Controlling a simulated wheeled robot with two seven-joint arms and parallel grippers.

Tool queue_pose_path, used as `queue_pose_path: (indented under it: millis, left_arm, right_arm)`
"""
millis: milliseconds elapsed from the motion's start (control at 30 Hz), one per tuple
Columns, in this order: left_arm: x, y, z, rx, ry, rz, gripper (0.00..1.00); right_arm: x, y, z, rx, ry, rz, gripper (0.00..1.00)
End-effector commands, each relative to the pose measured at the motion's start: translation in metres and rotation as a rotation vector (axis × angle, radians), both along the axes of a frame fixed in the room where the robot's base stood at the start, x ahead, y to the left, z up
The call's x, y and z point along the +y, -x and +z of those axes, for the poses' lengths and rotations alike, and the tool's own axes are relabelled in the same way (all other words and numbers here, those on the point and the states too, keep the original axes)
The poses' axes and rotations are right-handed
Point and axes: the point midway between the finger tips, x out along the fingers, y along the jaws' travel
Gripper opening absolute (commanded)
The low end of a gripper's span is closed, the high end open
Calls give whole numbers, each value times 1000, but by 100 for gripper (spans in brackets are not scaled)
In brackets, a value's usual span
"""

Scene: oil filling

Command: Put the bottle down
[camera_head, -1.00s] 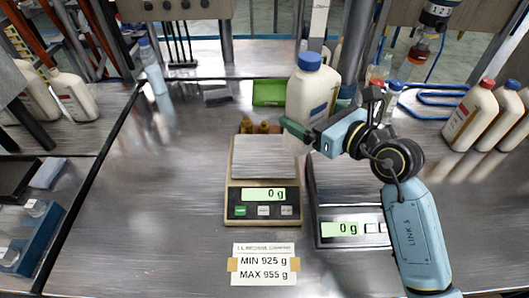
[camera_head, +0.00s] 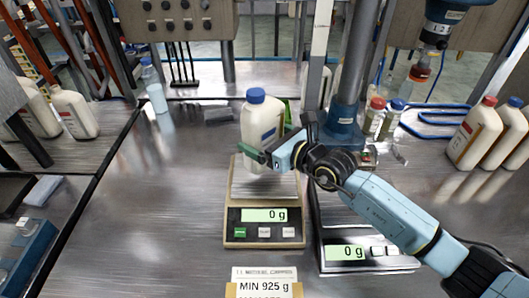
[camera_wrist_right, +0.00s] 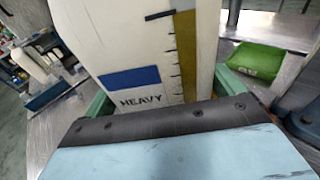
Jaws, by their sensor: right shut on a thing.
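A white bottle with a blue cap (camera_head: 262,122) is held upright by my right gripper (camera_head: 258,158). It is over the back part of the left scale (camera_head: 264,218), whose display reads 0 g. Whether its base touches the weighing plate is hard to see. In the right wrist view the bottle (camera_wrist_right: 135,50) fills the middle, with a blue patch, the word HEAVY and a yellow level strip. The green fingers lie on both sides of it. My left gripper is not in view.
A second scale (camera_head: 345,252) reading 0 g stands to the right, under my right arm. A paper label (camera_head: 264,274) lies in front. White bottles stand at the right (camera_head: 472,130) and left (camera_head: 75,112).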

Motion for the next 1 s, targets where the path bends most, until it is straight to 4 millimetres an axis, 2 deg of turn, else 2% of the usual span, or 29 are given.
queue_pose_path:
  millis: [67,300,767,800,833,1000]
  left_arm:
    - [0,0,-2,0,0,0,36]
    - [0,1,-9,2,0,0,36]
    - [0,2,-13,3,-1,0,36]
    - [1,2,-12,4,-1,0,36]
    - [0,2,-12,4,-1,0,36]
    - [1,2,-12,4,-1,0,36]
  right_arm:
    - [0,-1,-3,-6,-4,-1,44]
    - [0,-1,-32,-8,-4,-1,44]
    - [0,-1,-39,-8,-6,0,44]
    - [0,0,-42,-1,0,0,96]
    - [0,0,-42,-1,0,0,100]
    - [0,0,-41,-1,0,0,100]
